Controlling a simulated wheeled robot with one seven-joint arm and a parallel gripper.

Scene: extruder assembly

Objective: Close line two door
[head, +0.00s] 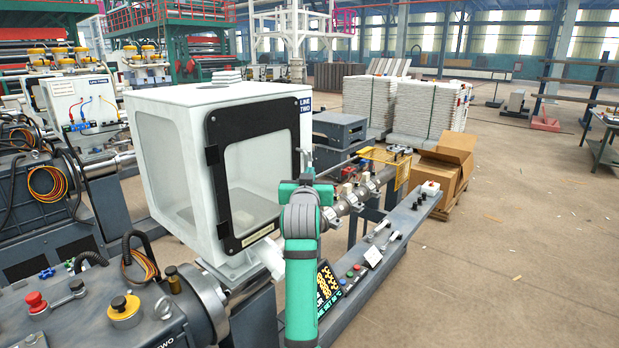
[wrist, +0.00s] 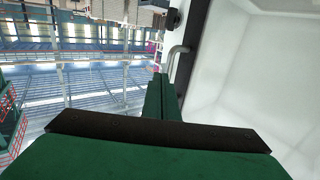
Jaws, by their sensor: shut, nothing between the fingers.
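The line two door (head: 212,120) is a black-framed window panel on the front of a white enclosure (head: 165,102) with a blue LINE TWO label (head: 305,105). Hinges show along its left edge. It looks flat against the front or nearly so; I cannot tell whether a small gap remains. My green gripper (head: 308,182) is in front of the door's lower right edge, covering part of it. In the wrist view the shut, empty fingers (wrist: 162,90) point toward a metal handle (wrist: 178,58) on the dark door frame (wrist: 187,40). Contact with the handle is unclear.
Right of the enclosure, a barrel (head: 362,190) and a yellow guard (head: 392,165) stand beside a control console (head: 400,215). A cardboard box (head: 440,165) is beyond. Grey machinery with a red button (head: 36,300) fills the lower left. The floor at right is open.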

